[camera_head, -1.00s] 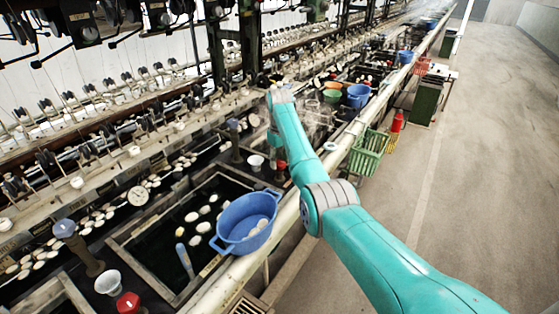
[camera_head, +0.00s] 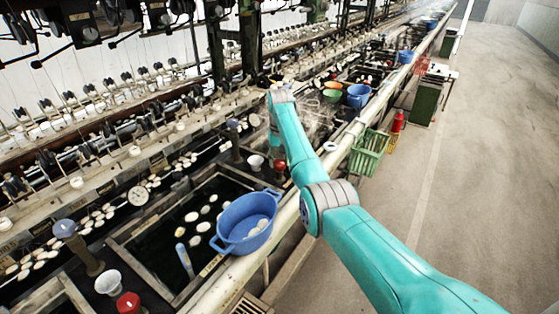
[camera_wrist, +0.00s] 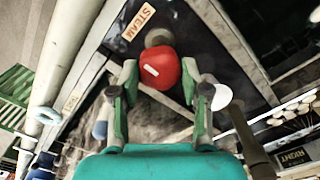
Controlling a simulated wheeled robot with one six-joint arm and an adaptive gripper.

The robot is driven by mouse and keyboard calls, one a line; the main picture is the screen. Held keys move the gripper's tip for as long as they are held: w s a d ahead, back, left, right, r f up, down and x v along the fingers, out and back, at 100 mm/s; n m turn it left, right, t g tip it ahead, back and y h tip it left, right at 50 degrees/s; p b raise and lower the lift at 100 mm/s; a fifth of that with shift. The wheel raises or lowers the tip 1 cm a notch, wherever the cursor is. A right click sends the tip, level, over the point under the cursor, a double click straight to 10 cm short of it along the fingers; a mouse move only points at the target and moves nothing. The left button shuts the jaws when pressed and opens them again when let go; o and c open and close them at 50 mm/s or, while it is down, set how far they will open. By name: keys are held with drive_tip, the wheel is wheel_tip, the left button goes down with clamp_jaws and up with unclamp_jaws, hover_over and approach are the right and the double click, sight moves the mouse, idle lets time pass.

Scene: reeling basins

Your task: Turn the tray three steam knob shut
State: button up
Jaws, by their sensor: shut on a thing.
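The red steam knob (camera_wrist: 161,67) sits between the two fingers of my gripper (camera_wrist: 164,88) in the wrist view. The fingers are closed on its sides. In the head view, a red knob (camera_head: 280,170) shows below the end of my arm, beside a white cup (camera_head: 255,163). My fingers are mostly hidden there by my own arm. I cannot read a tray number on the second tag (camera_wrist: 75,101).
The white cup (camera_wrist: 221,97) and a dark post (camera_wrist: 247,140) stand close to my right finger in the wrist view. A blue basin (camera_head: 232,239), a green basket (camera_head: 369,154) and another red knob (camera_head: 128,303) are along the bench. The aisle floor at right is clear.

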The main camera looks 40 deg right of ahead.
sight(280, 162)
drive_tip(key=o, duration=1.1)
wheel_tip(280, 162, up, 12)
idle(0.5)
